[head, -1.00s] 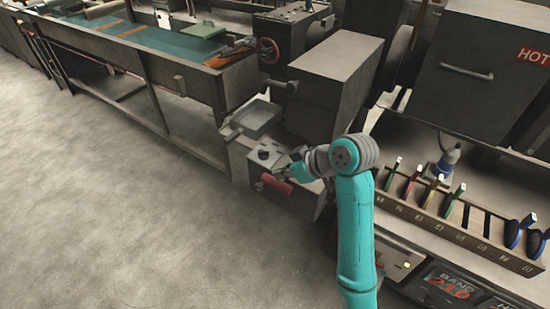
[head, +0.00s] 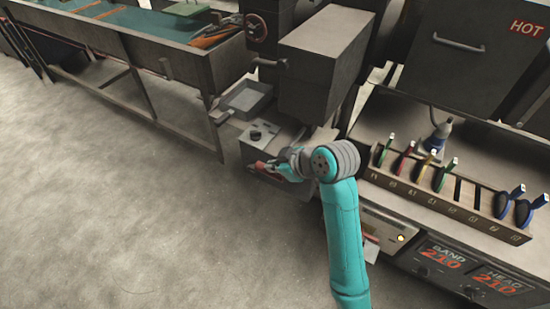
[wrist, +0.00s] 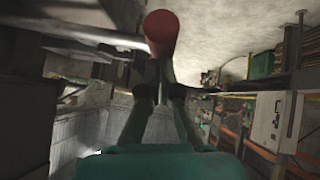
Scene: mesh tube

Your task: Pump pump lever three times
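The pump lever has a red handle (head: 264,169) on the front of a low grey box, left of my gripper in the head view. My gripper (head: 284,166) is at the handle's right part and hides some of it. In the wrist view the rounded red handle end (wrist: 161,30) stands just beyond my fingertips (wrist: 158,72). The two fingers are drawn close together, with the handle running between their dark tips. They look shut on it, though shadow hides the exact contact.
A large grey housing (head: 330,60) stands behind. A tool rack (head: 450,200) holds colored-handled tools to the right. The floor (head: 130,220) to the left is clear.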

